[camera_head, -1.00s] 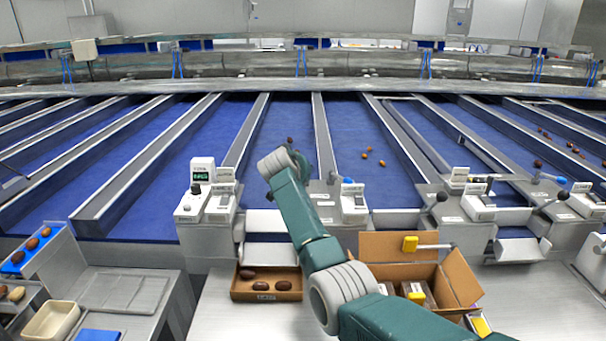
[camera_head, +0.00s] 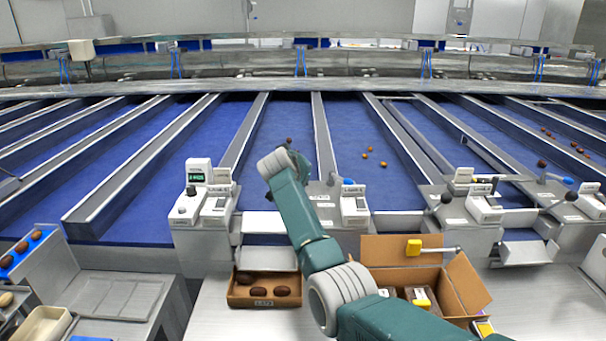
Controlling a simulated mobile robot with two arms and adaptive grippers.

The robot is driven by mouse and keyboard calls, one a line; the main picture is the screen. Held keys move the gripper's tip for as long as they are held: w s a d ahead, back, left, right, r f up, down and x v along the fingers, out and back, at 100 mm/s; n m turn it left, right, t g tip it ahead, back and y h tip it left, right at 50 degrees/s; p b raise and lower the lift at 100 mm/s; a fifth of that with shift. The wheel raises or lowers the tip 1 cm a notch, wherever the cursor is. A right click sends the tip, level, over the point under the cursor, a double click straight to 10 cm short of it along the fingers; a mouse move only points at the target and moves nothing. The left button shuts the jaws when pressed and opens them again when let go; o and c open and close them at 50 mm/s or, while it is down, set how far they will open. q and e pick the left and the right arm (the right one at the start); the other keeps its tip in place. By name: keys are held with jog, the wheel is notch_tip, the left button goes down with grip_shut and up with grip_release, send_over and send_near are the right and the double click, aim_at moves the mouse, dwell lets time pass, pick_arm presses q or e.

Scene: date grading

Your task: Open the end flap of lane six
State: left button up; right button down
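Long blue lanes run away from me between grey rails, with control boxes at their near ends; I cannot read which lane is six. My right arm (camera_head: 310,235) reaches in from the lower right, over the lane end in the middle. Its gripper is hidden behind the wrist, so its fingers do not show. Just right of the wrist, a lever with a blue knob (camera_head: 347,181) stands by a white control box (camera_head: 354,203). Pale end flaps show left of the arm (camera_head: 262,222) and at the right (camera_head: 525,252). My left gripper is out of view.
A small brown box with several dates (camera_head: 262,303) sits under the middle lane end. An open cardboard carton (camera_head: 400,252) stands right of my forearm. A control box with a green display (camera_head: 198,178) stands at left. Black-knobbed levers (camera_head: 447,199) stand right.

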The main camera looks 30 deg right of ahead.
jog(key=c, duration=1.6)
grip_release()
jog(key=shift+w+a+f, duration=0.1)
jog(key=shift+a+f, duration=0.15)
jog(key=shift+o, duration=0.8)
jog(key=shift+w+d+f, duration=0.1)
jog(key=shift+w+f, duration=0.1)
jog(key=shift+f, duration=0.05)
jog(key=v, duration=1.2)
jog(key=shift+d, duration=0.25)
jog(key=shift+s+r, duration=0.15)
